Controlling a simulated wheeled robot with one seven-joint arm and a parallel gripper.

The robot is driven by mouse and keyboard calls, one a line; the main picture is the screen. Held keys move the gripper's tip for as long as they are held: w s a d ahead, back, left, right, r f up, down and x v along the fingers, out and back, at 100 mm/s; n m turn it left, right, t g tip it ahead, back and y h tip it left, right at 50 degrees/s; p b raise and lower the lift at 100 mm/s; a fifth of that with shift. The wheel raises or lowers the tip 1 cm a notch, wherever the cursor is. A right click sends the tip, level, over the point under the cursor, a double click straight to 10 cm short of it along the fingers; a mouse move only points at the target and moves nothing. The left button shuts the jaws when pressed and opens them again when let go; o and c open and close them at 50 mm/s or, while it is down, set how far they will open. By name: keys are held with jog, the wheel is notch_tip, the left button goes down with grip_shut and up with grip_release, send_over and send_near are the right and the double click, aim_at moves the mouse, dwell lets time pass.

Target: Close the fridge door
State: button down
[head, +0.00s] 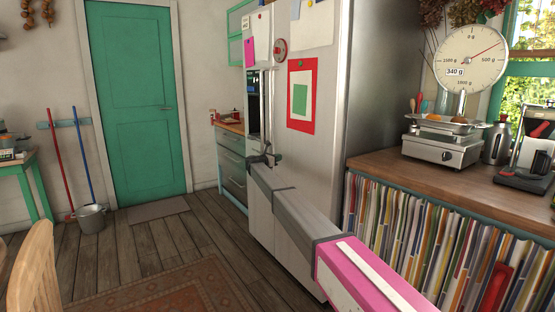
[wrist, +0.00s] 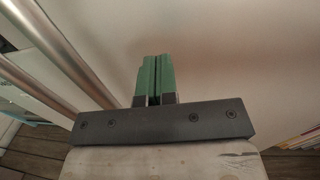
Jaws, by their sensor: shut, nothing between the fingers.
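The tall white fridge (head: 312,150) stands in the middle of the head view, with papers and magnets on its front. A door with a dark dispenser panel (head: 253,92) shows beyond the upright handles (head: 268,100). I cannot tell how far any door stands open. My gripper (head: 265,156) is at the front of the fridge, near the lower part of the handles. In the wrist view its green fingers (wrist: 155,78) are together and empty, facing a plain pale surface (wrist: 230,50). Two metal bars (wrist: 60,55) run to their left. Contact cannot be made out.
A wooden counter (head: 400,172) with a scale (head: 440,145) and a shelf of many upright files (head: 420,240) is at the right. Drawers (head: 232,165) stand beyond the fridge. The wooden floor (head: 130,245) at left is mostly clear, with a rug (head: 160,295) and a chair (head: 35,270).

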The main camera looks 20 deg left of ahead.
jog(key=v, duration=1)
jog(key=shift+a, duration=0.55)
jog(key=shift+w, duration=0.1)
